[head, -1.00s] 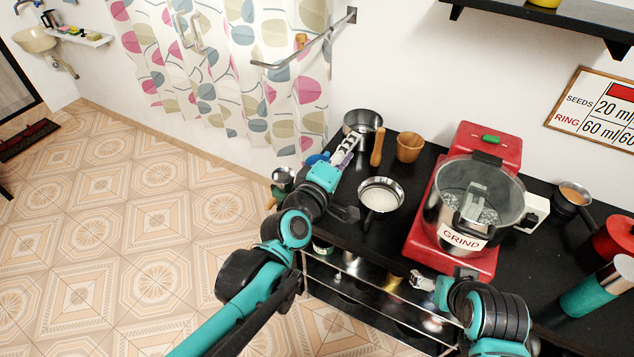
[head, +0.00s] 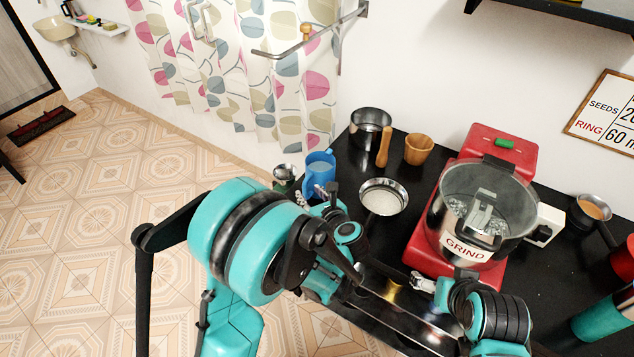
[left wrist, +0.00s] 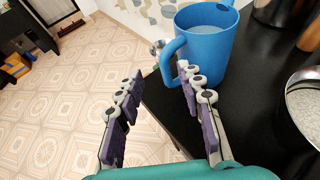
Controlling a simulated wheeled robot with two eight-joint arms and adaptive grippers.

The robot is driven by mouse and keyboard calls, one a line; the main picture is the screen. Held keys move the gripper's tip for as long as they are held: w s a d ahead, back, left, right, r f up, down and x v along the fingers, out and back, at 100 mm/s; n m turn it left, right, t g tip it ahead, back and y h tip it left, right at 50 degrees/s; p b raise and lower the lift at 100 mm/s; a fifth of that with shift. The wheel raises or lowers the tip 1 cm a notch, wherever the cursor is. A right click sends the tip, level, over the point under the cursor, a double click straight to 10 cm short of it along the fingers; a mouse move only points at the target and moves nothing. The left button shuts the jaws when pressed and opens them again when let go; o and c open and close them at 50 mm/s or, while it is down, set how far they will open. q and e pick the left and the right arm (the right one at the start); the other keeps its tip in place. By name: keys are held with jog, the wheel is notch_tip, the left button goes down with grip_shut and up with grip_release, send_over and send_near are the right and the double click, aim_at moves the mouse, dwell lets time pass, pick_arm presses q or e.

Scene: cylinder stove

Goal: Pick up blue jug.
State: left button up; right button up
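The blue jug (head: 319,172) stands upright near the left edge of the black counter and holds a pale content. In the left wrist view the jug (left wrist: 212,48) is at the top, its handle facing my left gripper. My left gripper (left wrist: 160,72) is open and empty. Its right finger overlaps the handle in view; contact cannot be told. In the head view the left gripper (head: 313,197) is just in front of the jug, partly hidden by my arm. My right gripper (head: 422,282) is low at the counter's front edge; its finger opening is unclear.
On the black counter (head: 345,225) a steel pot (head: 370,128), wooden mortar (head: 419,148) with a pestle (head: 383,147), and a pan of white content (head: 384,196) stand right of the jug. A red grinder (head: 505,150) is farther right. Tiled floor lies left.

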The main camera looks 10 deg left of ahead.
aim_at(306, 187)
pick_arm(q)
jog(key=x, duration=0.2)
jog(key=b+x, duration=0.1)
jog(key=x, duration=0.1)
jog(key=shift+d+f, duration=0.2)
jog(key=shift+w+a+b, duration=0.2)
jog(key=shift+w+b, duration=0.1)
grip_shut()
jog(key=shift+r, duration=0.1)
